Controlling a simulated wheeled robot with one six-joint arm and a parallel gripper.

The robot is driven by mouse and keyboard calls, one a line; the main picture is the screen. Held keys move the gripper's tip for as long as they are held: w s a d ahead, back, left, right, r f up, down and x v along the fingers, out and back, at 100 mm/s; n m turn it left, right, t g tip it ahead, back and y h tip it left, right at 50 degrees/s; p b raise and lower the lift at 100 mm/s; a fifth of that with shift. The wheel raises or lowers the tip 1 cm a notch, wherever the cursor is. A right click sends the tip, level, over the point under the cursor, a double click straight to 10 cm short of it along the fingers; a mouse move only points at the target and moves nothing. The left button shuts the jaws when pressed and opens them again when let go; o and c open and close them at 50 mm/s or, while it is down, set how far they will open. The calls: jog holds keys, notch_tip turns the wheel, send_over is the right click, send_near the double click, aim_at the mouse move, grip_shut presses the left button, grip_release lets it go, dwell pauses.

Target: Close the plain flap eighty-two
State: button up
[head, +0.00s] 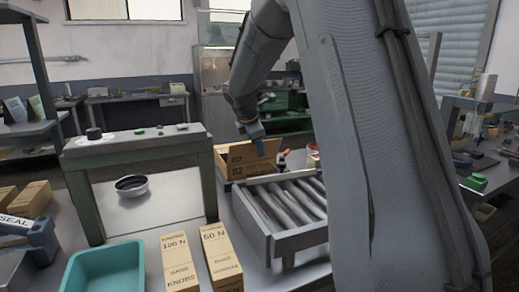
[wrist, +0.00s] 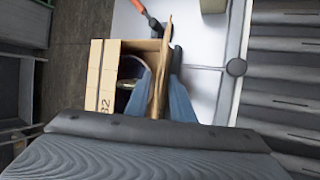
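The cardboard box marked 82 (head: 236,169) stands open beyond the roller rack, with its number on the side facing the head camera. In the wrist view the box (wrist: 104,78) lies left of centre and its inside shows in part. A plain cardboard flap (wrist: 162,62) stands up nearly edge-on at the box's right side. My gripper (head: 257,142) is down at the box; in the wrist view its blue fingers (wrist: 160,88) show on both sides of the flap. I cannot tell whether they press on it.
A roller rack (head: 268,222) stands just in front of the box.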

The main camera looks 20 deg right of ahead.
jog(key=shift+x, duration=0.75)
grip_shut()
dwell(0.9)
